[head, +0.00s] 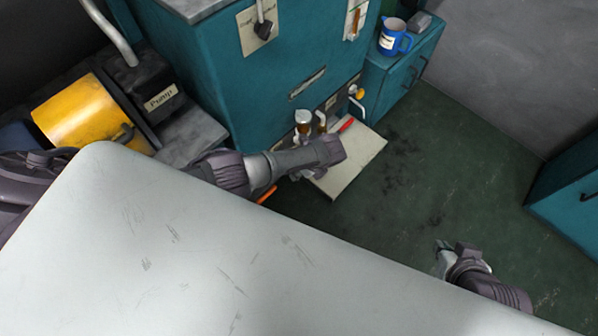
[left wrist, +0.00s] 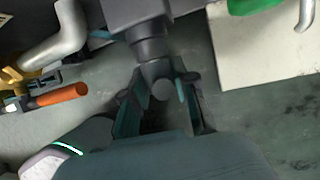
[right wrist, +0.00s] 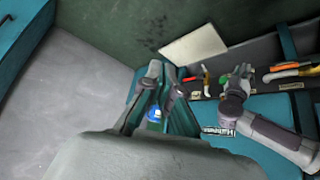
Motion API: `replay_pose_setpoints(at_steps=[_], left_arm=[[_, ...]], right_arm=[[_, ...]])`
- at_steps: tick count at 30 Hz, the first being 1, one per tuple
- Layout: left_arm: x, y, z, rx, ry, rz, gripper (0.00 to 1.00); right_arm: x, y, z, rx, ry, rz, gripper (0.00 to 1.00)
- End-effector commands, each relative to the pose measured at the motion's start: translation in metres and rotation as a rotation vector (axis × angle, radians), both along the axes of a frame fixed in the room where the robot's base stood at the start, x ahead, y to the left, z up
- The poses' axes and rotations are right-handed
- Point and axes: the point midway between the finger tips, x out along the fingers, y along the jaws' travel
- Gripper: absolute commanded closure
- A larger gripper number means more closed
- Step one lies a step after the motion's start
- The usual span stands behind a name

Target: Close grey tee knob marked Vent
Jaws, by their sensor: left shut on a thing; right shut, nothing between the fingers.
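In the left wrist view a dark grey knob (left wrist: 155,55) with a rounded stem stands between the fingers of my left gripper (left wrist: 158,95), which is shut on it. It looks like the grey tee knob; no Vent marking can be read. In the head view my left arm reaches across to the teal cabinet's front, and the left gripper (head: 312,172) is partly hidden behind its wrist. My right gripper (head: 445,254) is shut and empty above the floor at the lower right, well away from the knob. It also shows in the right wrist view (right wrist: 162,75).
An orange handle (left wrist: 62,95) and a grey bent pipe (left wrist: 60,38) lie close left of my left gripper. A yellow pump motor (head: 75,112) stands left; a blue mug (head: 391,38) stands at the back.

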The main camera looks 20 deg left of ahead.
Motion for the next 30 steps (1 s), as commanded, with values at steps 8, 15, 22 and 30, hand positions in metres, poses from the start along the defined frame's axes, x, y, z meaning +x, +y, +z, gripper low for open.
replay_pose_setpoints(at_steps=[8,15,22,30], left_arm=[[-0.002,0.0,-0.003,0.022,0.061,0.004,1.0],[-0.003,0.0,-0.003,0.035,0.099,0.003,1.0],[-0.003,0.001,-0.003,0.046,0.127,0.003,1.0],[-0.003,0.001,-0.003,0.055,0.153,0.004,1.0]], right_arm=[[0.028,0.01,0.013,0.035,-0.16,0.013,1.0],[0.048,0.017,0.028,0.062,-0.283,0.022,1.0],[0.061,0.023,0.041,0.084,-0.381,0.028,1.0],[0.072,0.028,0.055,0.107,-0.477,0.036,1.0]])
